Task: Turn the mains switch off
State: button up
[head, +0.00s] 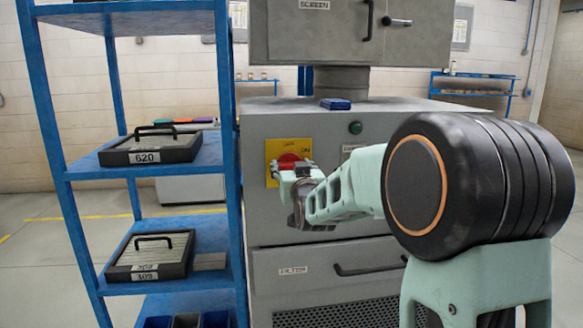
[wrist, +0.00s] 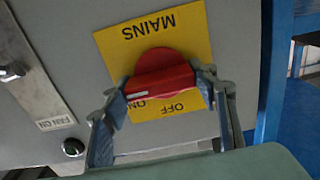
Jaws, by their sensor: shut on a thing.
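The mains switch is a red rotary knob with a raised bar handle (wrist: 160,80) on a yellow plate (wrist: 188,34) marked MAINS, ON and OFF. The wrist view shows the lettering upside down. In the head view the red knob (head: 289,160) is on the grey cabinet front, partly hidden by my gripper (head: 292,172). In the wrist view my gripper (wrist: 164,92) has one finger at each end of the bar and is shut on it. The bar lies nearly level there, tilted slightly up to the right. ON is partly covered; OFF shows beneath the bar.
The grey cabinet (head: 350,215) has a green button (head: 356,128) right of the switch and a blue box (head: 335,104) on top. A FAN ON panel (wrist: 30,75) is nearby.

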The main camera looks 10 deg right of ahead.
jog(key=shift+f+b, duration=0.1)
jog(key=shift+b, duration=0.35)
jog(key=n+b, duration=0.3)
jog(key=shift+a+f, duration=0.1)
jog(key=shift+f, duration=0.05)
jog(key=n+b, duration=0.5)
jog(key=shift+b, duration=0.35)
jog(key=n+b, duration=0.4)
jog(key=n, duration=0.1)
jog(key=shift+a+n, duration=0.1)
jog(key=shift+n, duration=0.3)
jog(key=n+b, duration=0.3)
jog(key=n, duration=0.1)
jog(key=shift+r+b, duration=0.2)
jog(key=shift+b, duration=0.1)
jog(key=shift+r, duration=0.1)
jog(key=o, duration=1.2)
jog(key=shift+c, duration=0.2)
